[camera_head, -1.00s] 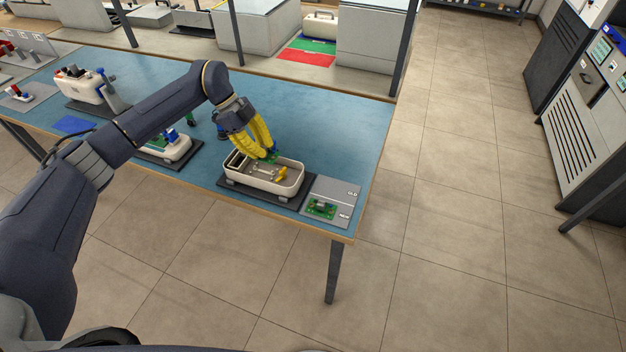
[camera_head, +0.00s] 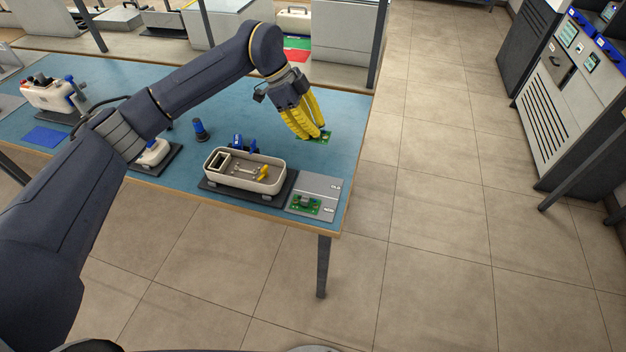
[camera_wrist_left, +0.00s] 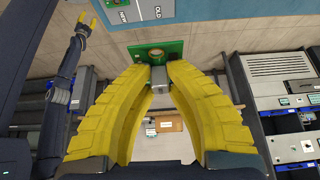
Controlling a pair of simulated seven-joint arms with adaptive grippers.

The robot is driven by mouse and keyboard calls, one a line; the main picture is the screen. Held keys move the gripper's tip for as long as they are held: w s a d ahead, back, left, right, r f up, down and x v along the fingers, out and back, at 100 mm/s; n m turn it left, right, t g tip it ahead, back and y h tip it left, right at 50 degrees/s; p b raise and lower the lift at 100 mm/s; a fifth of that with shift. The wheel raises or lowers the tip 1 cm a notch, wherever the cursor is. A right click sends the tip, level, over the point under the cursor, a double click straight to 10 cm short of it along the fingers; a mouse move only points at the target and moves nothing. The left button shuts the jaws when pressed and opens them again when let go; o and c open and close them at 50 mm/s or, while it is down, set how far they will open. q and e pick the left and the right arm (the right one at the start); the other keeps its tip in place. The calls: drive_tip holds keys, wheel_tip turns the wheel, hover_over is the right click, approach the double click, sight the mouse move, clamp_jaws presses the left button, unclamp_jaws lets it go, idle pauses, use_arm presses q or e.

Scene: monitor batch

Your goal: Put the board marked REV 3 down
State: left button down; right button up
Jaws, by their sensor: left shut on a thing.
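My left gripper (camera_head: 312,135) is shut on a small green board (camera_head: 325,138) and holds it above the blue table, behind the grey plate. In the left wrist view the yellow fingers pinch a grey block on the board (camera_wrist_left: 147,50); no REV mark is readable. The grey plate (camera_head: 318,184) has an OLD and a NEW label. An open cream housing (camera_head: 220,179) stands left of the plate. My right gripper (camera_wrist_left: 82,27) appears small in the left wrist view, fingers apart and empty.
The blue tabletop (camera_head: 345,110) is clear around the held board. A blue-capped dark object (camera_head: 200,130) and a blue clamp (camera_head: 238,141) stand behind the housing. The table's right edge is close to the plate.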

sight(317, 183)
use_arm(q)
wheel_tip(317, 183, down, 19)
drive_tip(key=shift+f, duration=0.1)
idle(0.7)
drive_tip(key=shift+f, duration=0.1)
drive_tip(key=c, duration=1.8)
unclamp_jaws()
drive_tip(key=o, duration=0.4)
drive_tip(key=shift+c, duration=0.2)
drive_tip(key=v, duration=1.2)
drive_tip(key=shift+a, duration=0.1)
